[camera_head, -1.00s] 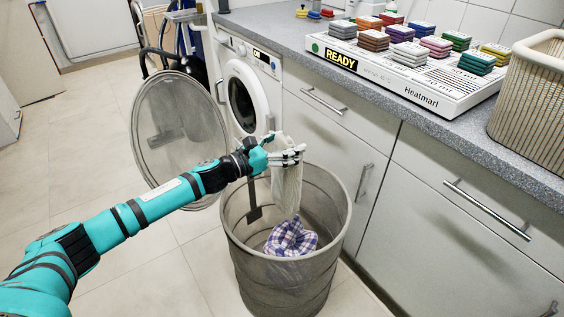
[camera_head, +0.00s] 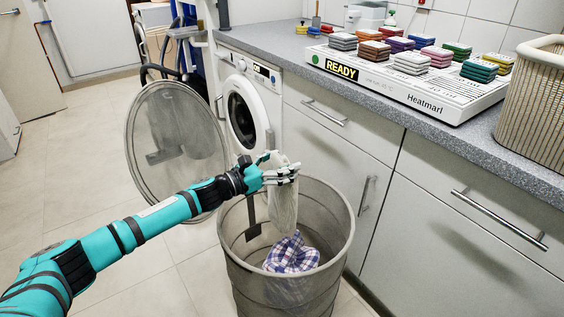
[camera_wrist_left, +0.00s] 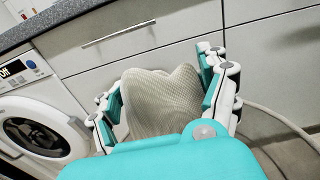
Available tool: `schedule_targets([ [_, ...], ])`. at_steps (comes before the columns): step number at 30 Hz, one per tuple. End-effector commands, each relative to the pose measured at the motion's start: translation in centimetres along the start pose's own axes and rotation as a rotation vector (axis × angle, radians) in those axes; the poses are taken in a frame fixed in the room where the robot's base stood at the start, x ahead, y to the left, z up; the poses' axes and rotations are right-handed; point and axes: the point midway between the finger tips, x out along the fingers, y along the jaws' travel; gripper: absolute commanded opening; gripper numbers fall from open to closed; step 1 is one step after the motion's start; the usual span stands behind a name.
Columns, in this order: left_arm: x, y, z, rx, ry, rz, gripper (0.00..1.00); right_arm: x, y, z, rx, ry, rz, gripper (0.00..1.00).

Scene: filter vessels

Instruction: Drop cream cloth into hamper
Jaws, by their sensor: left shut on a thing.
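The cream cloth (camera_head: 284,205) hangs from my left gripper (camera_head: 284,174), which is shut on it. In the left wrist view the cloth (camera_wrist_left: 160,98) is bunched between the two fingers of the gripper (camera_wrist_left: 165,95). In the head view the cloth hangs over the open mouth of the grey mesh hamper (camera_head: 325,225), its lower end below the rim level. The hamper's round lid (camera_head: 180,125) stands open to the left. A blue and white checked cloth (camera_head: 291,254) lies inside the hamper. My right gripper is not in view.
A counter (camera_head: 470,140) with drawers below runs along the right. On it are a white READY device (camera_head: 400,85) bearing several coloured folded stacks, and a beige basket (camera_head: 535,105). A washing machine (camera_head: 250,105) stands behind the hamper. The tiled floor at left is clear.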

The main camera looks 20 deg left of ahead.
Motion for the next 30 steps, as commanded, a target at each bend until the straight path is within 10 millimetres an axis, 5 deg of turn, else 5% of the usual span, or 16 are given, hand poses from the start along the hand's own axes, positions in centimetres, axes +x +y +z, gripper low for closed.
schedule_targets([
  [6, 0.0, 0.0, -1.9, 0.000, 0.000, 0.000, 0.24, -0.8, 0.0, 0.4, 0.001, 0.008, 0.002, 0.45],
  [19, 0.0, 0.0, -2.2, 0.001, 0.000, 0.000, 0.24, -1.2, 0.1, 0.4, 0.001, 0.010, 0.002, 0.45],
  [20, 0.0, 0.0, -2.2, 0.001, 0.000, 0.000, 0.80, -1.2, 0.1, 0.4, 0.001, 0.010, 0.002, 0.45],
  [24, 0.0, 0.0, -2.2, 0.000, 0.000, 0.000, 0.98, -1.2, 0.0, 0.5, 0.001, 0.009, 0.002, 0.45],
  [30, 0.0, 0.0, -2.2, 0.001, 0.000, 0.000, 1.00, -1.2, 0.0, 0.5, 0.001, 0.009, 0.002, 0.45],
])
